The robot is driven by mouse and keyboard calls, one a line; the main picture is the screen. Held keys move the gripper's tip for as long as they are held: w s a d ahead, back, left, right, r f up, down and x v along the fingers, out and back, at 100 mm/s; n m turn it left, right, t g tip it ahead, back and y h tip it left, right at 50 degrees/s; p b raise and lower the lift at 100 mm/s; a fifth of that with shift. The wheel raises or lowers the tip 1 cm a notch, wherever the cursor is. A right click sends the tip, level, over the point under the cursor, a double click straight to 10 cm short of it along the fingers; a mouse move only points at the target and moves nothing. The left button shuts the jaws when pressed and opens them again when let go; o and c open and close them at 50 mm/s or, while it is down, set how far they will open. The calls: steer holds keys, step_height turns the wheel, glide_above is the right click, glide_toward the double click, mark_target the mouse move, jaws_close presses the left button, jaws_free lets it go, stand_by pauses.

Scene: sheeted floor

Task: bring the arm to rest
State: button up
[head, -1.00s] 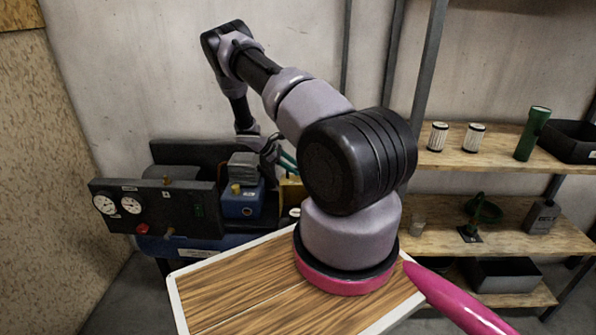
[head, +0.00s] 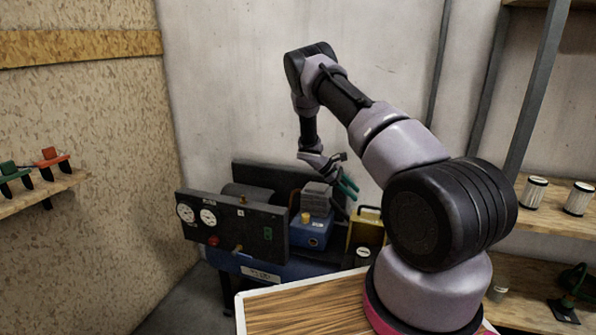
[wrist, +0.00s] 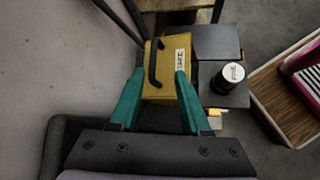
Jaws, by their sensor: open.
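My gripper (head: 346,186) is at the end of my raised arm, in front of the pale wall and above the right end of the machine with gauges. In the wrist view my gripper (wrist: 154,100) shows its two green fingers spread apart. Nothing is held between them. A yellow box (wrist: 166,80) with a black handle and a white label lies below and beyond the fingers in the wrist view. The yellow box (head: 366,232) also shows in the head view, partly hidden behind my arm.
The machine (head: 235,225) with dials and a blue unit (head: 312,232) stands under my arm. A dark cylinder with a white top (wrist: 233,73) is right of the yellow box. Shelves stand at left (head: 50,190) and right (head: 545,215).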

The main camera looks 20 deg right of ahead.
steer(key=s+a+r+m+t+y, duration=0.1)
steer(key=s+a+r+m+y, duration=0.2)
steer(key=r, duration=0.8)
steer(key=s+a+r+m+t+y, duration=0.1)
steer(key=s+a+r+m+t, duration=0.2)
steer(key=r, duration=0.8)
steer(key=s+a+r+m+y, duration=0.3)
steer(key=s+a+r, duration=0.2)
steer(key=r, duration=0.6)
steer(key=s+a+r+m+t+y, duration=0.1)
steer(key=s+a+r+t, duration=0.1)
steer(key=s, duration=0.5)
steer(key=s+a+r+m+t+y, duration=0.1)
steer(key=s+a+r+m+t, duration=0.1)
steer(key=s+a+r, duration=0.2)
steer(key=s+a+r+m+t+y, duration=0.1)
steer(key=s+a+r+m+t, duration=0.1)
steer(key=s+r, duration=0.4)
steer(key=s+a, duration=0.1)
steer(key=s, duration=0.4)
steer(key=shift+s+a+r+y, duration=0.2)
steer(key=shift+s+a+y, duration=0.15)
steer(key=shift+s+y, duration=0.05)
